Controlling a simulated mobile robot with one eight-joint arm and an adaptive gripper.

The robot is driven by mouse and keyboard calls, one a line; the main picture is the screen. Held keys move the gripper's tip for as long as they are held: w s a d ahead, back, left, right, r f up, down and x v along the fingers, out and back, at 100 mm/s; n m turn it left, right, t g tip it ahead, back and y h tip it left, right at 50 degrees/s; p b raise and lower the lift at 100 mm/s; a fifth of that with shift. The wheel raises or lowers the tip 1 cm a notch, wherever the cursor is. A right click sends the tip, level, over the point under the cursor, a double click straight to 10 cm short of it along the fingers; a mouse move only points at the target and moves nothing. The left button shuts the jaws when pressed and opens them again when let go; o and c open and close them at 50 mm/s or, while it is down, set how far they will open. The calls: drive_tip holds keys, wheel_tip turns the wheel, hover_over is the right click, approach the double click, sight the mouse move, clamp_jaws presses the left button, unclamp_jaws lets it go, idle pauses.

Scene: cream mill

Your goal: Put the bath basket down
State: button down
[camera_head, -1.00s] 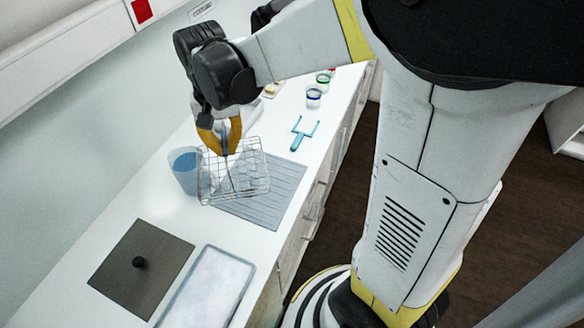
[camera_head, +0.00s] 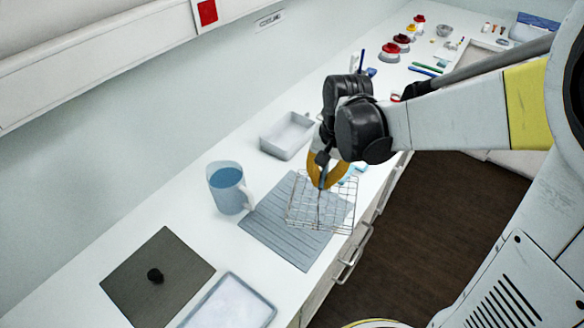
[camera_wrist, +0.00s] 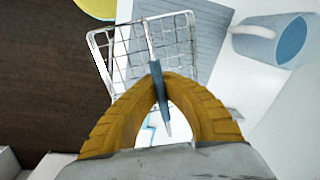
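The bath basket (camera_head: 304,214) is a wire mesh basket with an upright handle. My gripper (camera_head: 320,186) is shut on the handle, whose grey-blue grip (camera_wrist: 157,88) shows between the yellow fingers in the wrist view. In the head view the basket overlaps the right part of the grey ribbed mat (camera_head: 262,222). In the wrist view the basket's wires (camera_wrist: 104,62) reach across the counter edge, with dark floor behind them. It looks held above the counter; the height of its bottom is hard to tell.
A jug of blue liquid (camera_head: 228,190) stands left of the mat. An empty grey tray (camera_head: 268,146) is behind. A dark plate with a black knob (camera_head: 135,285) and a pale tray (camera_head: 232,308) lie nearer. The light blue forked tool is partly hidden behind my gripper.

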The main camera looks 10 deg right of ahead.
drive_tip(key=b, duration=0.1)
hover_over(297, 200)
wheel_tip(297, 200, down, 4)
drive_tip(key=shift+d+r, duration=0.1)
drive_tip(key=shift+r, duration=0.1)
drive_tip(key=shift+f+b, duration=0.7)
drive_tip(key=shift+f, duration=1.3)
drive_tip(key=shift+f, duration=0.15)
drive_tip(key=c, duration=1.6)
unclamp_jaws()
